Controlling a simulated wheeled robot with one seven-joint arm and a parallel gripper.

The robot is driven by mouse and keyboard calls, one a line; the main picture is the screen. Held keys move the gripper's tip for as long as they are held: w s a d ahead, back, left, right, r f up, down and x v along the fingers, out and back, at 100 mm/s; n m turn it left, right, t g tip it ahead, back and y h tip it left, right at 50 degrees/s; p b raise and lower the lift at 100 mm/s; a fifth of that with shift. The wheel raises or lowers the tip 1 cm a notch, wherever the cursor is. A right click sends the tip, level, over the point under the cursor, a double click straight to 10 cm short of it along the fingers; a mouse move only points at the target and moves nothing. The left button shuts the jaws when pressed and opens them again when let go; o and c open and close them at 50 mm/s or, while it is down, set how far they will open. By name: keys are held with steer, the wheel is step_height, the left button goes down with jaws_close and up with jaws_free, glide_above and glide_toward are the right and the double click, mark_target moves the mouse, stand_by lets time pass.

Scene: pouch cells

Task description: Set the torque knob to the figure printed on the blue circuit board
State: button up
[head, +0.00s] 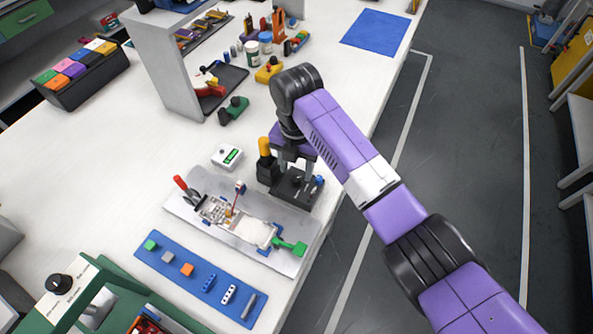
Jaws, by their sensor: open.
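A black round knob (59,284) sits on a white panel (84,279) of the green-framed unit at the lower left; it looks like the torque knob. Its marks are too small to read. I cannot identify a blue circuit board for certain, and no printed figure is legible. A blue strip (180,284) with several small parts lies in front of the metal fixture plate (185,205). My gripper (294,163) is open, pointing down just above a black block (296,188) at the plate's right end. Whether it touches the block is unclear. My gripper is far right of the knob.
A pale pouch cell (250,229) lies on the plate, with a red-handled clamp (186,187) and green clamp (290,247). An orange-topped black post (265,150) stands beside my gripper. A white box with a green display (229,156) stands behind.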

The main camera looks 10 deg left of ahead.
mark_target(296, 177)
steer(key=shift+f, duration=1.7)
jaws_close()
